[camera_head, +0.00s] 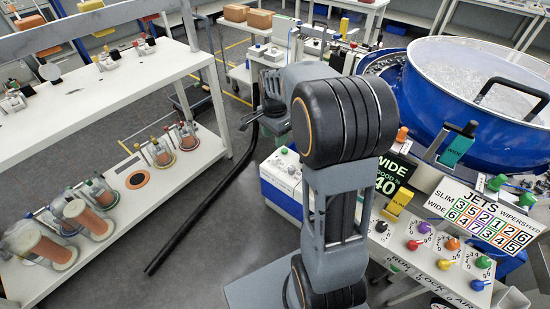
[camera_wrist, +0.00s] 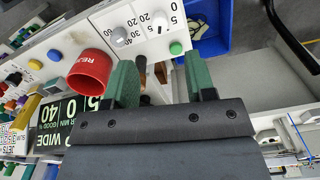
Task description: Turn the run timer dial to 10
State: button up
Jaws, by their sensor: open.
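A white panel (camera_wrist: 138,30) in the wrist view carries a dial with a pale knob (camera_wrist: 158,22) and printed numbers around it, including 0, 5, 20 and 40. A grey knob (camera_wrist: 118,37) is beside it, and a green button (camera_wrist: 176,48) is near its edge. I cannot read a label naming the run timer or the exact pointer setting. My gripper (camera_wrist: 162,78) is open and empty, its green fingers apart and below the dial in the picture, not touching it. In the head view my gripper (camera_head: 270,112) is near a white-and-blue box (camera_head: 283,178) with small knobs.
A red cup marked REJECT (camera_wrist: 90,69) is left of the fingers. A blue bin (camera_wrist: 208,22) is beyond the panel. In the head view, a blue bowl (camera_head: 425,105) and a knob panel (camera_head: 430,235) are at right. A shelf with jars (camera_head: 90,215) is at left.

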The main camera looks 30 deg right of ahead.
aim_at(275, 158)
notch_tip(275, 158, down, 11)
jog(key=shift+r, duration=0.2)
dwell(0.4)
